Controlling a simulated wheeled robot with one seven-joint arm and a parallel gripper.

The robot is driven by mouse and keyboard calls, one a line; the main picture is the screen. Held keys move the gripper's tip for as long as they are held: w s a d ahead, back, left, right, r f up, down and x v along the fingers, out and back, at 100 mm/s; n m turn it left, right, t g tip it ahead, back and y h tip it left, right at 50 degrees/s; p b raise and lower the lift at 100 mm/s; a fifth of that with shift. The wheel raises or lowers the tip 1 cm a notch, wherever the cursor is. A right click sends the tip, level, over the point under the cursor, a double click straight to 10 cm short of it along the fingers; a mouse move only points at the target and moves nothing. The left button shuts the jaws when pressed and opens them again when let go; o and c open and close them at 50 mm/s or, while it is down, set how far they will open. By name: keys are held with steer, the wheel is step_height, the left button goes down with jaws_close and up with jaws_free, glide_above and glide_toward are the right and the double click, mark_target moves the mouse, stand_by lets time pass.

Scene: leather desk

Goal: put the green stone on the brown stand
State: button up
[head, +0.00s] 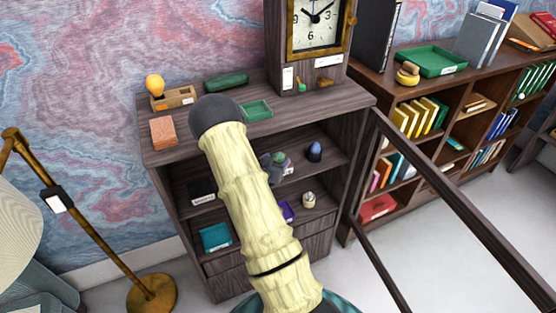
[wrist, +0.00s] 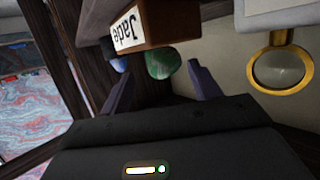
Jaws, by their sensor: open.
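The green stone (head: 280,157) is on the upper shelf of the dark cabinet. In the wrist view the green stone (wrist: 162,62) shows between the fingertip lines or just beyond them. The brown stand (wrist: 153,24), with a white label reading "Jade", is close by the stone and covers part of it; I cannot tell whether they touch. In the head view a small white label shows just below the stone. My gripper (wrist: 157,80) is open, its two purple-grey fingers apart. In the head view my gripper (head: 270,168) is at the shelf, partly hidden by my arm.
A dark blue egg-shaped stone (head: 314,150) stands right of the green stone; a pale object (head: 308,200) is below. Cabinet walls and the shelf above enclose my gripper closely. A gold-rimmed round thing (wrist: 282,70) shows in the wrist view. A dark frame (head: 450,210) stands at right.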

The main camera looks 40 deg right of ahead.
steer(key=b+v, duration=0.1)
steer(key=v, duration=0.9)
steer(key=shift+a, duration=0.1)
